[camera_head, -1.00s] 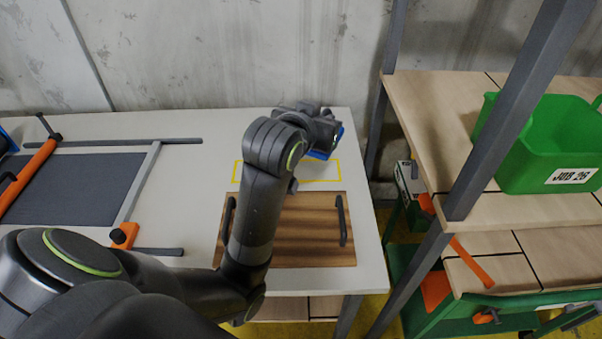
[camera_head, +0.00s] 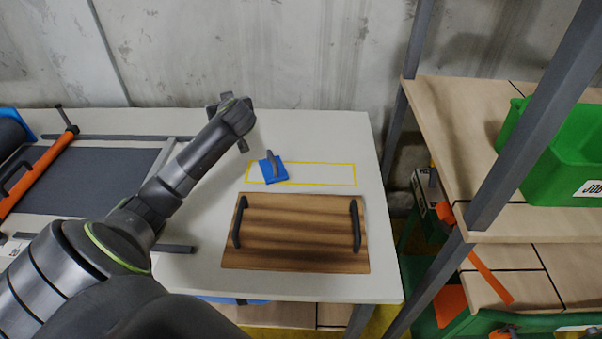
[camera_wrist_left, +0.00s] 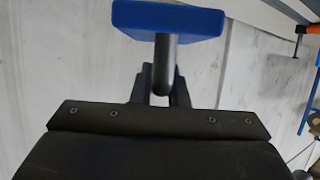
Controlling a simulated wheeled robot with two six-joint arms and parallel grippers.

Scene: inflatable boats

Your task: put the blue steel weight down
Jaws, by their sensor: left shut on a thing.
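The blue steel weight (camera_head: 274,172) is a blue block with a dark bar handle, over the left end of the yellow outline (camera_head: 318,185) in the head view. My left gripper (camera_wrist_left: 160,82) is shut on that handle. In the head view the left gripper (camera_head: 244,138) is up and left of the weight, its finger contact unclear. My right gripper is out of view.
A wooden board (camera_head: 296,235) with two dark handles lies just in front of the outline. A dark mat (camera_head: 75,185) with grey bars and an orange clamp (camera_head: 42,165) is at left. Shelving with a green bin (camera_head: 560,150) stands right. The outline's right part is clear.

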